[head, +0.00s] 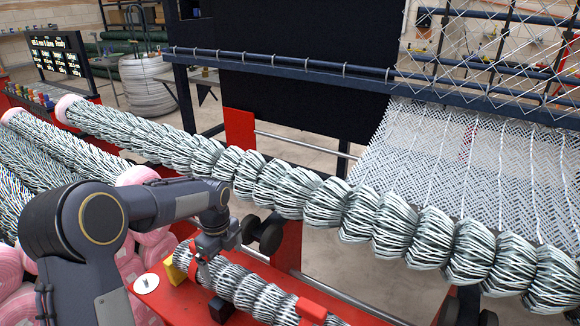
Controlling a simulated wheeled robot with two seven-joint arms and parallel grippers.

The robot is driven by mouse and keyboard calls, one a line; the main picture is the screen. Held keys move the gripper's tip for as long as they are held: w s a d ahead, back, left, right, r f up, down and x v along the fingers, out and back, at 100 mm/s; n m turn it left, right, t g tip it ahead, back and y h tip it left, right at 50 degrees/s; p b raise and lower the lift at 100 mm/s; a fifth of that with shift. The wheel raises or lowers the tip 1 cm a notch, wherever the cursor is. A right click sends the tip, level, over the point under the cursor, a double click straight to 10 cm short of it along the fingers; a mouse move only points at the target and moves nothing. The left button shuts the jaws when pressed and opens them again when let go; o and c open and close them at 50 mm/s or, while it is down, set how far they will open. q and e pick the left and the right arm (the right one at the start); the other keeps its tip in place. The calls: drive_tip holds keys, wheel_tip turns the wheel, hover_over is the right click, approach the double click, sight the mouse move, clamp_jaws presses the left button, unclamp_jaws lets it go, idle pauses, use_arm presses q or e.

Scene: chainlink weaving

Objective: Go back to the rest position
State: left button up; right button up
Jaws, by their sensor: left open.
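My left arm comes in from the lower left, and its left gripper (204,258) points down at the near end of a short wire-mesh roll (262,297) on a red bench (170,306). The gripper is open; its fingers are small in the picture, and I cannot tell whether they touch the roll. My right gripper is out of view.
A long mesh roll (325,203) crosses behind my left gripper, close to the forearm. More rolls (60,150) and pink coils (150,240) lie at left. Woven mesh (470,160) hangs at right from a blue frame (300,65). A lit display (60,58) stands at back left.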

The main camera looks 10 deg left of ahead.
use_arm(q)
drive_tip(key=s+d+r+n+t+h, duration=0.2)
drive_tip(key=s+r+n+t, duration=0.1)
drive_tip(key=s+r+n, duration=0.9)
drive_tip(key=s+d+f+n+t+h, duration=0.1)
drive_tip(key=s+d+n, duration=0.2)
drive_tip(key=s+n, duration=0.2)
drive_tip(key=s+d+f+n+t, duration=0.1)
drive_tip(key=s+d+n, duration=0.2)
drive_tip(key=s+n, duration=0.3)
drive_tip(key=s, duration=0.4)
drive_tip(key=shift+s+f+n+t+h, duration=0.2)
drive_tip(key=shift+s+n+t+h, duration=0.1)
drive_tip(key=shift+s+h, duration=0.1)
idle(0.8)
